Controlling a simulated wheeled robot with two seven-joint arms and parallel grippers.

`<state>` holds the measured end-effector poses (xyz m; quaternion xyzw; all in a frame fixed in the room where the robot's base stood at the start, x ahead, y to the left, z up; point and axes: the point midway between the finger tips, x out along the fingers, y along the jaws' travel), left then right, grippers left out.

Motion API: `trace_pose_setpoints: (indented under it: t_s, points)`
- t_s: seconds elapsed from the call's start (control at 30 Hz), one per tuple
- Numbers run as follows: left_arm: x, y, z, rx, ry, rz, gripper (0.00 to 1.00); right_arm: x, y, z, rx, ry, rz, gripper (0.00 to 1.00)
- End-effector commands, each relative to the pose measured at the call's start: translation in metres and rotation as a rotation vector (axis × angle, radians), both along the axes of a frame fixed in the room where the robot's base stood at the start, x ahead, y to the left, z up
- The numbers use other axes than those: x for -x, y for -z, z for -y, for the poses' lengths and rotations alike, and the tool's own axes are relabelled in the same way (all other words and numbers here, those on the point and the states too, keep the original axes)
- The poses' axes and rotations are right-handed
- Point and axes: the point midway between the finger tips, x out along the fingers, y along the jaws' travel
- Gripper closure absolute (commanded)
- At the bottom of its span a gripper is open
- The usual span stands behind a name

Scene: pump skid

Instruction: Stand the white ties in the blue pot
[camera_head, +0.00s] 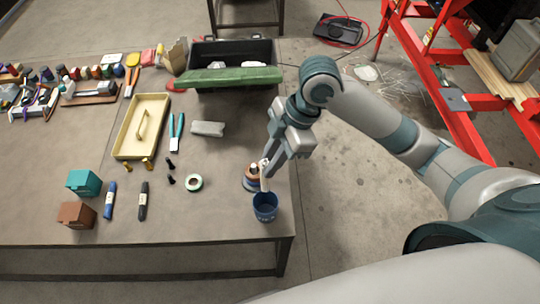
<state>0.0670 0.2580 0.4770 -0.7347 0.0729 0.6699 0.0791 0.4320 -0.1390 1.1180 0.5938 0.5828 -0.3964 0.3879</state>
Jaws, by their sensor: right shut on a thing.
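The blue pot (265,207) stands upright near the front right corner of the grey table. My right gripper (268,172) points down just above and behind the pot. It is shut on a small, narrow white thing (264,182), which looks like the white ties. The ties are held roughly upright, their lower end close to the pot's rim. I cannot tell whether that end is inside the pot. My left gripper is not in view.
A brown and blue round thing (251,180) stands right behind the pot. A yellow tray (141,126), teal-handled pliers (176,132) and a black crate (233,52) are further off. The table's right edge is close.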

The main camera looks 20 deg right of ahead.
Motion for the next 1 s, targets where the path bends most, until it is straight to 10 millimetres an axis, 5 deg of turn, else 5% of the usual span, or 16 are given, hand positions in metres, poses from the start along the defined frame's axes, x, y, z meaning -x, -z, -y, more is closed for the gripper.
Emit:
trace_pose_setpoints:
  t_s: [0.53, 1.0]
  points:
    - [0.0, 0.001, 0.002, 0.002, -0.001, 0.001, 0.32, 0.0, 0.005, 0.0, 0.0, -0.001, 0.0, 1.0]
    - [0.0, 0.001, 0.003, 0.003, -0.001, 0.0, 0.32, 0.0, 0.032, 0.0, 0.0, -0.001, -0.001, 1.0]
